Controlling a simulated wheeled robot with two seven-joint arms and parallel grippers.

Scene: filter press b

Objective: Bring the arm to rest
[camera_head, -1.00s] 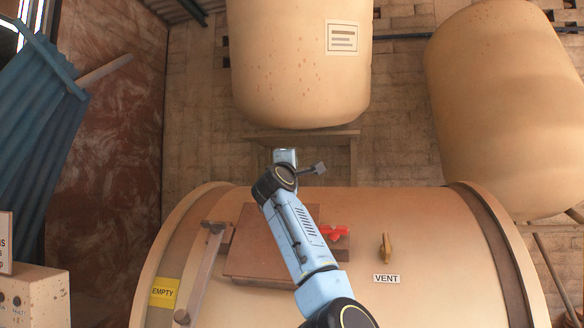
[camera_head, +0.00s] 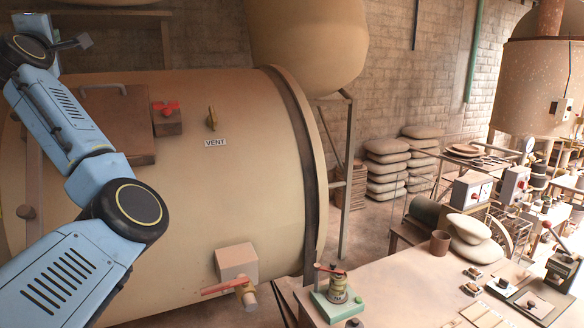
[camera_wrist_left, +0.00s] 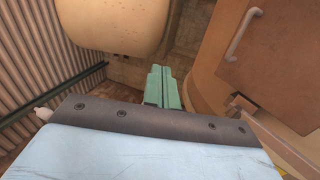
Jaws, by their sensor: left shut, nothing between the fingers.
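My left arm comes in from the left of the head view, in front of the big tan drum. Its wrist end with the left gripper (camera_head: 33,24) is at the top left, pointing away, and the fingers are hard to make out there. In the left wrist view the green fingers of the gripper (camera_wrist_left: 161,75) lie together, shut and empty. They point past a tan tank (camera_wrist_left: 110,25) and a brown hatch (camera_wrist_left: 255,50) with a grey handle, apparently touching neither. My right gripper is in no view.
A crowded workbench (camera_head: 390,285) stands at the lower right. Stacked sacks (camera_head: 387,165) lie by the back wall. Floor shows between drum and bench.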

